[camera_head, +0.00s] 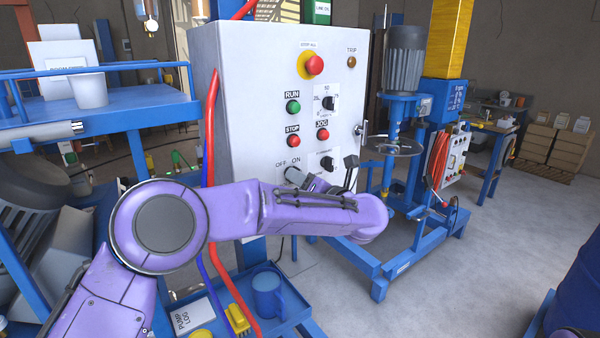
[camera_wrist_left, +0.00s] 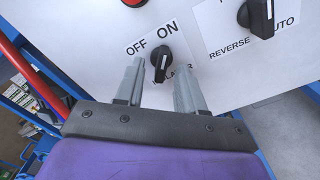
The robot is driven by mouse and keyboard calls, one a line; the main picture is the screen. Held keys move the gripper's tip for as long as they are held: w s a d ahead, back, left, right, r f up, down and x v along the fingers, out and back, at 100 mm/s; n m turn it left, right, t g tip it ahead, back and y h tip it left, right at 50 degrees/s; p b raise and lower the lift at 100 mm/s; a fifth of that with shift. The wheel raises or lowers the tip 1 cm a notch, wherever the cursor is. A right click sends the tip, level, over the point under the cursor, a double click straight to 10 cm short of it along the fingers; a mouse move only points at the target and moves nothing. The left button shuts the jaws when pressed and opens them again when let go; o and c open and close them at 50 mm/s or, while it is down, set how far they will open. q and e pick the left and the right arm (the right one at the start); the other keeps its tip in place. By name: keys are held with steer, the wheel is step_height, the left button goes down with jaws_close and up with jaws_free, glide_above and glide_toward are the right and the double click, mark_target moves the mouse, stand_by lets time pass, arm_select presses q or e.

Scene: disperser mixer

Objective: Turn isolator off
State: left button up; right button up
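The isolator knob (camera_wrist_left: 161,68) is a black rotary switch on a white label marked OFF and ON, low on the white control cabinet (camera_head: 260,90). In the left wrist view its white mark points up, towards ON. My left gripper (camera_wrist_left: 160,80) is open, with one grey finger on each side of the knob in that view. I cannot tell whether either finger touches it. In the head view my purple left arm crosses in front of the cabinet's lower part and hides most of the gripper and the knob. My right gripper is not in view.
A forward/reverse selector (camera_wrist_left: 260,16) sits right of the knob. Above are a green RUN button (camera_head: 293,107), a red STOP button (camera_head: 293,140) and an emergency stop (camera_head: 314,65). A red cable (camera_head: 210,125) runs down the cabinet's left side. The blue mixer (camera_head: 400,120) stands right.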

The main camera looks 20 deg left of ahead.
arm_select(q)
steer(key=shift+w+a+f, duration=0.1)
steer(key=shift+w+a, duration=0.15)
steer(key=shift+w, duration=0.1)
jaws_close()
steer(key=shift+n+b, duration=8)
steer(key=shift+b, duration=3.6)
